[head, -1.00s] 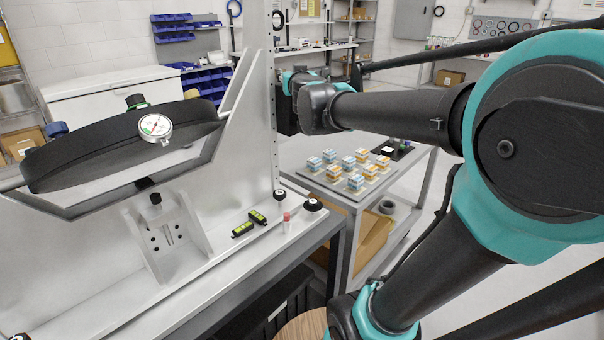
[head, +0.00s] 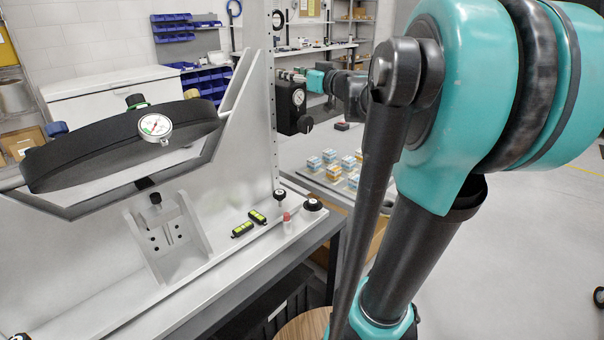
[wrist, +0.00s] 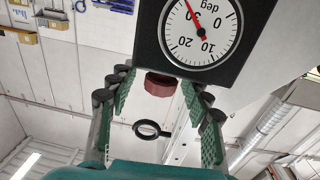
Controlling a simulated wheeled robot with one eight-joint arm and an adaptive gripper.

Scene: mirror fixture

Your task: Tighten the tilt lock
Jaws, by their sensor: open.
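The dial (wrist: 203,30) appears upside down in the wrist view, with a red needle. A dark red-brown round knob (wrist: 160,84) stands out at the box's edge there. My gripper (wrist: 158,97) is open, its green-padded fingers on either side of this knob, with gaps visible. In the head view my gripper (head: 292,77) is beside the top of the box; its fingertips are small there.
A black round mirror mount (head: 120,150) with a small gauge (head: 155,126) fills the left. A black ring (wrist: 148,130) shows between my fingers. A cart with several small boxes stands behind.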

